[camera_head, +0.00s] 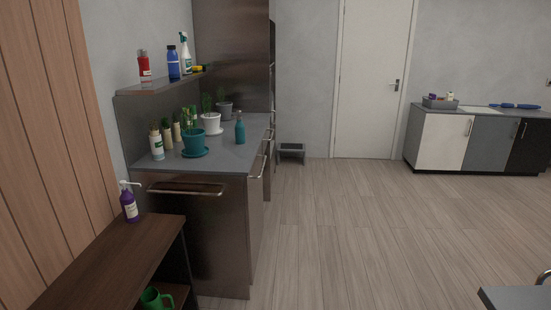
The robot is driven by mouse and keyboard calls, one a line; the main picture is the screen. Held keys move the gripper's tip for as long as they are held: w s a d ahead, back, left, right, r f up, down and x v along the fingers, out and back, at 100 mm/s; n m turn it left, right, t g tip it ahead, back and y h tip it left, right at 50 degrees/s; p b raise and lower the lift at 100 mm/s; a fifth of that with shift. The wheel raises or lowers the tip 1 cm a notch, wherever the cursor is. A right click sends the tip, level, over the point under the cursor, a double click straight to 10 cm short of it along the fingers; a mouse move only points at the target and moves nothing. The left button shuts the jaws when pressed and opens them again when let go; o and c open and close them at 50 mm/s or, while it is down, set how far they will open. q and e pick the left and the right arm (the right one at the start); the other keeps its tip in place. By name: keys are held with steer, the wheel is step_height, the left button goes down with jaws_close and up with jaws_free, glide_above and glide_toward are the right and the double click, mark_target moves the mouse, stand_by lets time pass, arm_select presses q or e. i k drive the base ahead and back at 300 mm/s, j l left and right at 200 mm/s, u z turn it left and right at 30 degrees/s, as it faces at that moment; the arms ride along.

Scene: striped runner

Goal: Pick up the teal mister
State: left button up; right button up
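The teal mister (240,129) stands upright on the grey counter (232,158), near its right edge. It is to the right of a teal plant pot and a white plant pot, apart from both. Its front side is unobstructed in the head view. Neither of my grippers shows in the head view, and nothing is seen touching the mister.
A dark wooden bench (115,262) holds a purple pump bottle (129,205). Floor (350,225) right of the counter is clear; a step stool (291,150) stands behind.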

mark_target(240, 136)
steer(key=i+l+u, duration=0.15)
steer(key=i+u, duration=0.2)
steer(key=i, duration=0.2)
steer(key=i+l+u, duration=0.35)
steer(key=i, duration=0.15)
steer(key=i+l+u, duration=0.65)
steer(key=l, duration=0.2)
steer(key=l+u, duration=0.2)
steer(key=l, duration=0.15)
steer(key=i+l+u, duration=0.2)
steer(key=l, duration=0.2)
